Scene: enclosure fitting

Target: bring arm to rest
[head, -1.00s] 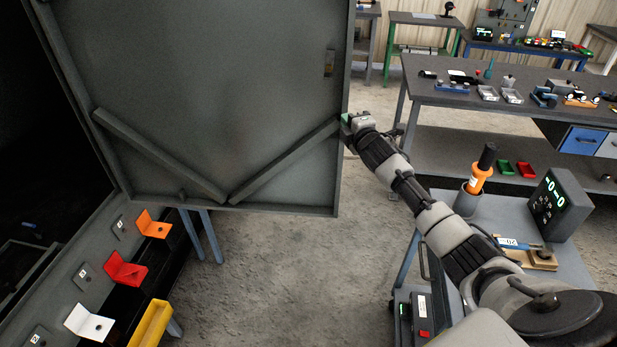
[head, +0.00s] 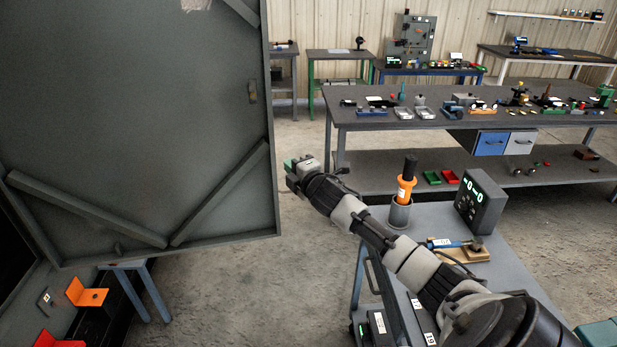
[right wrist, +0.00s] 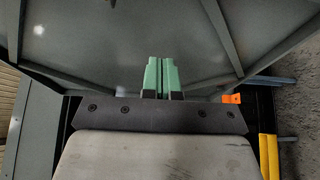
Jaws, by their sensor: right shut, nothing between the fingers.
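My right gripper (head: 289,168) reaches forward in the head view, near the free edge of the large grey panel door (head: 150,130). In the right wrist view its green fingers (right wrist: 161,76) are together with nothing between them. The inner face of the door (right wrist: 100,40) fills the background there. A narrow strip of floor shows between gripper and door edge in the head view; I cannot tell the exact distance in depth. My left gripper is not in view.
A cart (head: 440,215) at right holds an orange-handled tool (head: 405,188) in a cup, a dark display box (head: 480,200) and a wooden fixture (head: 462,254). A long workbench (head: 375,118) stands behind. Orange (head: 88,293) and red (head: 60,341) brackets lie lower left. Floor between is clear.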

